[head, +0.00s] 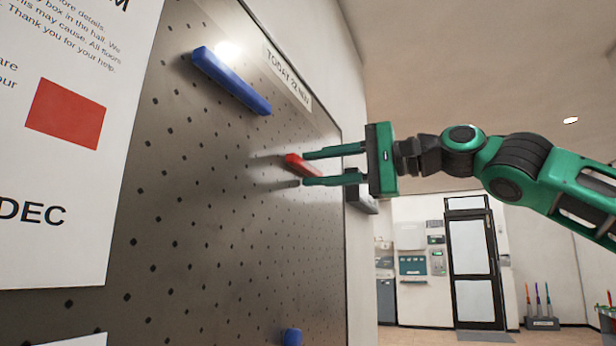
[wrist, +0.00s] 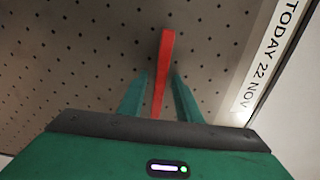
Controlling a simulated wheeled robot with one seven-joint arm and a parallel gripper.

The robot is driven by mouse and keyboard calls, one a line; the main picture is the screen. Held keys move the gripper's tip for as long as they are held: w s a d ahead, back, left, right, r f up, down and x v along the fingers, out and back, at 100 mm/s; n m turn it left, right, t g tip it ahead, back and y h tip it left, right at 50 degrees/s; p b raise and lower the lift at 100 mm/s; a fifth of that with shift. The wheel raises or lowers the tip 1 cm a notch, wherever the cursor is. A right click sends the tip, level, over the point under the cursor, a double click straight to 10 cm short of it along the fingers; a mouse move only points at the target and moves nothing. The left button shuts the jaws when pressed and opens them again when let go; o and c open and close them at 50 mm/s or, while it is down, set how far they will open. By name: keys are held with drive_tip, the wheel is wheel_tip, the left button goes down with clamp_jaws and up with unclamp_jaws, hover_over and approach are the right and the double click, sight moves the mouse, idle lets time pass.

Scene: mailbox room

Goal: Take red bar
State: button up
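The red bar (head: 300,164) is on the perforated metal board, partly hidden by my gripper in the head view. In the wrist view the red bar (wrist: 164,68) runs lengthwise between my two green fingers. My gripper (head: 303,169) is open, its fingertips close to the board, one above and one below the bar. In the wrist view my gripper (wrist: 160,85) shows a gap between the bar and each finger. I cannot tell whether the fingertips touch the board.
A blue bar (head: 232,80) is higher on the perforated board (head: 200,200), and another blue piece (head: 291,337) is low on it. A label strip (head: 287,78) runs along the board's top edge. A white poster (head: 60,190) is at left. Open room lies at right, with a dark door (head: 472,262).

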clamp_jaws()
drive_tip(key=shift+d, duration=0.35)
drive_tip(key=shift+s+d, duration=0.25)
drive_tip(key=shift+d, duration=0.35)
drive_tip(key=shift+s+d, duration=0.2)
drive_tip(key=shift+d, duration=0.35)
approach(312, 169)
drive_tip(key=d, duration=0.1)
drive_tip(key=shift+s+d, duration=0.2)
drive_tip(key=shift+s, duration=0.2)
idle(0.5)
